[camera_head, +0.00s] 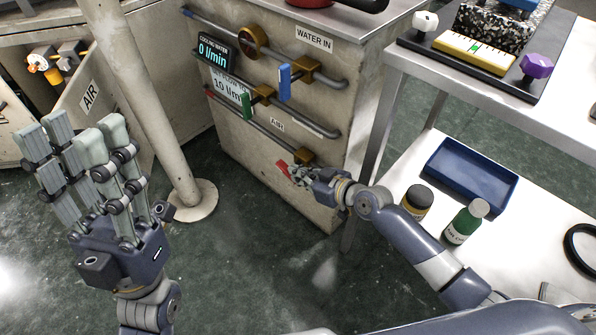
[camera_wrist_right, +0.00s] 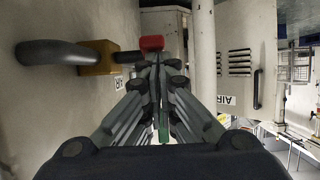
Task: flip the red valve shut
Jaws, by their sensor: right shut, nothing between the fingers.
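The red valve handle (camera_head: 282,168) is low on the side of the grey cabinet, in front of a brass valve body (camera_head: 303,156) on the lowest pipe. My right gripper (camera_head: 296,174) is shut and empty, its fingertips close beside the red handle. In the right wrist view the red handle (camera_wrist_right: 151,43) shows just beyond the fingertips (camera_wrist_right: 158,62), with the brass body (camera_wrist_right: 98,57) to its left. Whether the fingertips touch the handle I cannot tell. My left gripper (camera_head: 82,128) is open and empty, fingers upward, well left of the valve.
Above the red valve are a green handle (camera_head: 246,106) and a blue handle (camera_head: 284,83) on other pipes. A white pole (camera_head: 150,100) stands left of the cabinet. A steel bench on the right carries a blue tray (camera_head: 470,174) and two bottles on its lower shelf.

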